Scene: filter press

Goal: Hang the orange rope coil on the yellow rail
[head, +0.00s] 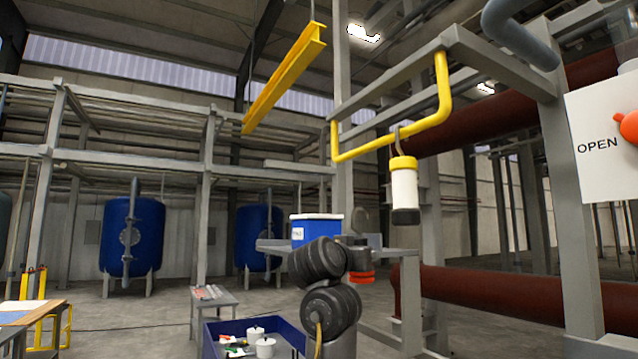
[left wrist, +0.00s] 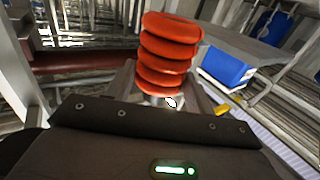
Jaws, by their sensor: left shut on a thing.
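The orange rope coil (left wrist: 168,52) shows in the left wrist view as several stacked orange loops between the fingers of my left gripper (left wrist: 166,98). The gripper is shut on it at its pale lower end. In the head view part of the coil (head: 361,278) shows just right of my dark arm links. The yellow rail (head: 395,143) is a bent yellow pipe on the grey frame, above and right of the coil and apart from it. A white and black lantern with a yellow top (head: 404,190) hangs from it by a hook. My right gripper is not in view.
A blue bin (head: 316,229) stands on a grey shelf behind my arm. A white panel marked OPEN (head: 598,147) with a red knob is at the right. A blue tray (head: 215,338) with white pots is low in front. Left of the lantern, the rail's lower bar looks clear.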

